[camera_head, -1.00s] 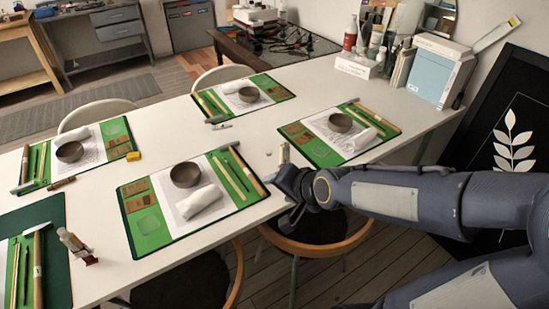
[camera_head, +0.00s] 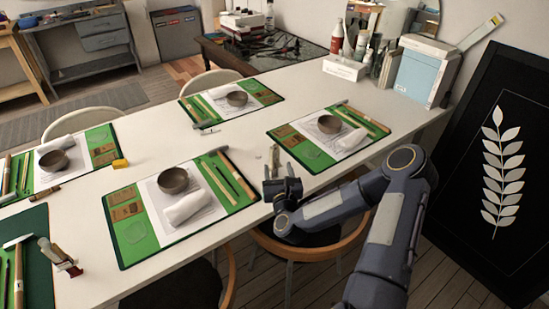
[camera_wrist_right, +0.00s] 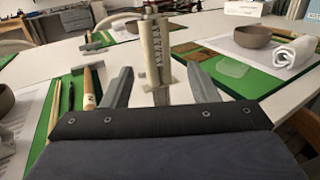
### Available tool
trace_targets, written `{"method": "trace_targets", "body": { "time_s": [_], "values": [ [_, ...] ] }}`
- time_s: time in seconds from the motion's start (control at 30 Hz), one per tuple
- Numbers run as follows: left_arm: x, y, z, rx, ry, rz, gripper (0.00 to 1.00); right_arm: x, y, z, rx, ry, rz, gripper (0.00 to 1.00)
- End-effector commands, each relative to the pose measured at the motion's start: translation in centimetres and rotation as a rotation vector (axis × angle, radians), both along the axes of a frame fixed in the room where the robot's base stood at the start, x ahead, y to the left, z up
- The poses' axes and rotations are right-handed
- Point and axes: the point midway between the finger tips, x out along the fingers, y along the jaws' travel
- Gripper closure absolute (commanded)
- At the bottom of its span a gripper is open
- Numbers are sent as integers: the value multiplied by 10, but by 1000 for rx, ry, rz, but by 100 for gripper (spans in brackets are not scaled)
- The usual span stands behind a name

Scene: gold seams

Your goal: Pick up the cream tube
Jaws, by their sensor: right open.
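A slim cream tube (camera_head: 275,161) with dark printing stands upright on the white table, just beyond my right gripper. In the right wrist view the tube (camera_wrist_right: 156,52) is centred between the two fingers. My right gripper (camera_wrist_right: 160,82) is open, with a finger on each side of the tube's lower part and a visible gap on both sides. The head view shows this gripper (camera_head: 282,184) low at the table's near edge. I cannot tell how far the fingertips reach past the tube. My left gripper is not in view.
A green mat (camera_head: 130,243) with a bowl (camera_head: 174,180), rolled white cloth (camera_head: 187,207) and hammer (camera_head: 224,167) lies left of the gripper. Another green mat (camera_head: 282,134) lies to the right. A chair (camera_head: 345,243) stands below the table edge.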

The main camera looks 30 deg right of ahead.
Motion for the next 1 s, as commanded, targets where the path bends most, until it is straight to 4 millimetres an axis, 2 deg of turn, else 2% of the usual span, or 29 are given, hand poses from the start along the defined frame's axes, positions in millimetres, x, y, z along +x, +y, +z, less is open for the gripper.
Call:
{"method": "trace_targets", "body": {
  "time_s": [0.33, 0.67, 1.0],
  "values": [
    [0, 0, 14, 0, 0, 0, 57, 45, -16, 3, -2, 2, 2, 46],
    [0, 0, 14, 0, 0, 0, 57, 52, -19, 2, -2, 4, 3, 47],
    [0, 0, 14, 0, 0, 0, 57, 51, -18, 2, -3, 4, 3, 92]
  ]
}}
